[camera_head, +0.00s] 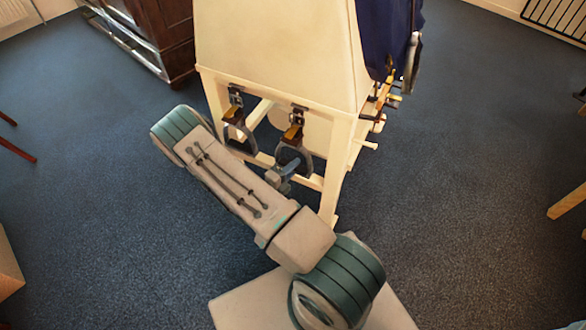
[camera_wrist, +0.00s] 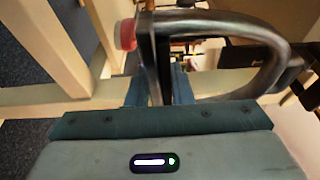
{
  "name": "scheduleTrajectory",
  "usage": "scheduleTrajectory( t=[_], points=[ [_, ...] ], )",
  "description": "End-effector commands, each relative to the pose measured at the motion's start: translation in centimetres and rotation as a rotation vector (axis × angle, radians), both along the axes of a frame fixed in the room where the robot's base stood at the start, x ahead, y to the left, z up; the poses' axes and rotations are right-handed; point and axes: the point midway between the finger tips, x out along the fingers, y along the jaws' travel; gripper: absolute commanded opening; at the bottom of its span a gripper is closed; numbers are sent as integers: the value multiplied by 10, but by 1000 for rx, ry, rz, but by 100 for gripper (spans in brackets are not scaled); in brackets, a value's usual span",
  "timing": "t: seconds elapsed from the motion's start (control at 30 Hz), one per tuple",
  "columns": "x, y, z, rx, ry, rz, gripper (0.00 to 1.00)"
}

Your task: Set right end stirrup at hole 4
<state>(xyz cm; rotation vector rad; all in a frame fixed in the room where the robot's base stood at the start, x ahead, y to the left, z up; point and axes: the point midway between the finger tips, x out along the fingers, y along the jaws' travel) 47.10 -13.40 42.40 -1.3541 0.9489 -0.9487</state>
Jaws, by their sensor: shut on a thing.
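Two dark metal stirrups hang side by side from short brown straps with dark buckles at the front of the wooden stand. The left stirrup (camera_head: 240,133) hangs free. My gripper (camera_head: 285,174) is at the lower part of the right stirrup (camera_head: 306,157). In the wrist view, my gripper's blue fingers (camera_wrist: 158,92) are closed about the straight side of a stirrup (camera_wrist: 265,33), whose curved bow arches to the right. The strap (camera_head: 293,132) of the right stirrup is small, and its holes cannot be made out.
The pale wooden stand (camera_head: 342,150) has legs and rails close around my gripper. Pegs (camera_head: 367,144) stick out at its right, below dark blue cloth (camera_head: 383,35). A brown cabinet (camera_head: 168,38) stands behind left. The carpet (camera_head: 460,190) at right is clear.

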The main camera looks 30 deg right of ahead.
Motion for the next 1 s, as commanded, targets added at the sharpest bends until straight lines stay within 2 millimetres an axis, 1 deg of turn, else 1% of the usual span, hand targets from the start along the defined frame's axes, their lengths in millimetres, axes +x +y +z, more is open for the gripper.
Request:
scheduleTrajectory(
  t=[0.17,0.2,0.27,0.3,0.57,0.67,0.77,1.0],
  points=[
    [0,0,-1,-1,0,0,0],
    [0,0,-1,-1,0,0,23],
    [0,0,-1,-1,0,0,39],
    [0,0,-1,-1,0,0,42],
    [0,1,-1,0,0,0,42],
    [-2,7,-1,0,0,2,42],
    [-6,20,0,0,0,4,42],
    [-25,72,0,1,0,6,42]
  ],
)
